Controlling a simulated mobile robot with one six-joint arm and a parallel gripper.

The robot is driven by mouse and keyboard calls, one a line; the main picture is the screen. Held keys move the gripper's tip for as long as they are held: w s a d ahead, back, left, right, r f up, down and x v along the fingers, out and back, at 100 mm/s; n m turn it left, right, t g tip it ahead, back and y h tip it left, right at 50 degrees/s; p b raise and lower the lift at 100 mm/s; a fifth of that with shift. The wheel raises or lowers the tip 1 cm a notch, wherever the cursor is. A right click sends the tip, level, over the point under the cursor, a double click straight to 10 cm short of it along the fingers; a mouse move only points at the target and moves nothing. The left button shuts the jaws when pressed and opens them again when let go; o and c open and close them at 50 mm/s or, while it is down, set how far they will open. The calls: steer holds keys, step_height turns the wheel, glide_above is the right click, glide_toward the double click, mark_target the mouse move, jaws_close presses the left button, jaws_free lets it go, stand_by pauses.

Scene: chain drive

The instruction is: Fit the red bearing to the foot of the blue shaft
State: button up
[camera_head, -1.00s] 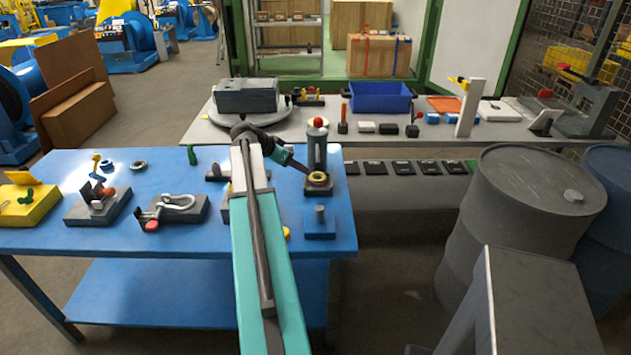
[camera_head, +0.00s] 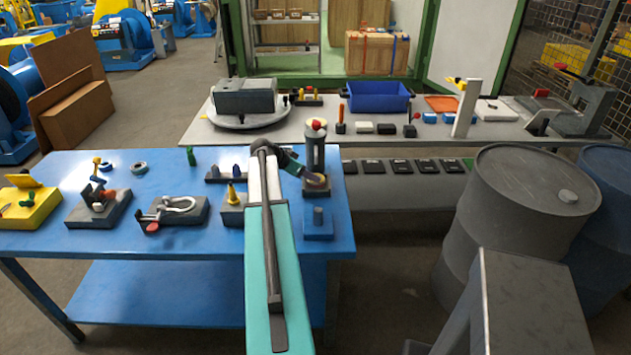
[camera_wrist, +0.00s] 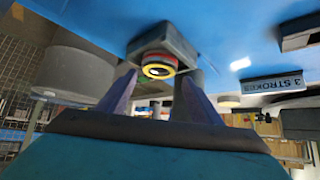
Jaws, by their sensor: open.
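A ring with a red side and yellow face (camera_wrist: 159,68), which looks like the bearing, sits on a dark block (camera_wrist: 165,42) in the wrist view, which looks upside down. My gripper (camera_wrist: 160,84) is open, its purple-grey fingers on either side of the ring and apart from it. In the head view my gripper (camera_head: 318,181) is at the foot of a dark post (camera_head: 315,150) with a red ball on top, and it mostly hides the ring. A blue block (camera_head: 318,233) with a short blue-grey upright shaft (camera_head: 318,216) stands nearer; whether it is the task's shaft I cannot tell.
On the blue table (camera_head: 140,215), a grey block with a yellow cone (camera_head: 232,195) stands left of my arm. A clamp fixture (camera_head: 170,212) and a yellow box (camera_head: 30,208) lie further left. A grey bench (camera_head: 230,130) is behind. Drums (camera_head: 520,210) stand right.

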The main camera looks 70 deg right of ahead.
stand_by(0.3)
steer(key=shift+p+x, duration=1.05)
steer(key=shift+x, duration=0.15)
steer(key=shift+p+x, duration=0.55)
steer(key=shift+x, duration=0.9)
steer(key=shift+a, duration=0.15)
steer(key=shift+c, duration=0.3)
steer(key=c, duration=0.9)
steer(key=shift+r, duration=0.1)
